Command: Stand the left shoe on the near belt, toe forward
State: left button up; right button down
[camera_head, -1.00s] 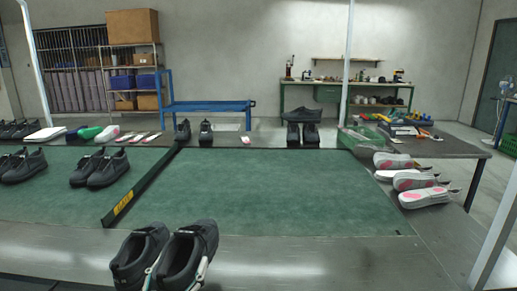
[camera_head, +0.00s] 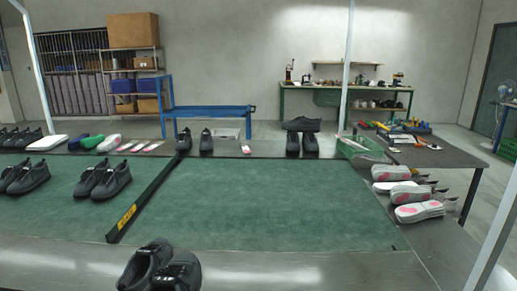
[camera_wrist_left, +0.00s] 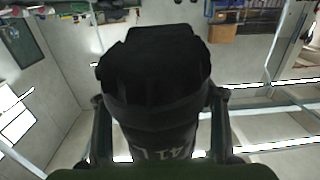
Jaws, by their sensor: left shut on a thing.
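Two dark shoes show at the bottom edge of the head view, partly cut off: one on the left (camera_head: 145,264) and one on the right (camera_head: 182,272), side by side. In the left wrist view a dark shoe (camera_wrist_left: 155,80) fills the middle, marked with what looks like "41 L". My left gripper (camera_wrist_left: 160,115) is shut on this shoe, with a finger on each side. My right gripper is in neither view.
The dark bar (camera_head: 140,200) with a yellow label divides the belt. Dark shoes (camera_head: 103,179) stand on its left part. A metal ledge (camera_head: 300,268) runs along the near side.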

pick_arm(q)
jog(key=s, duration=0.2)
jog(key=s+f, duration=0.1)
jog(key=s, duration=0.1)
jog(key=s+f, duration=0.1)
jog(key=s, duration=0.2)
jog(key=shift+f, duration=0.25)
jog(key=shift+s, duration=0.35)
jog(key=shift+a, duration=0.1)
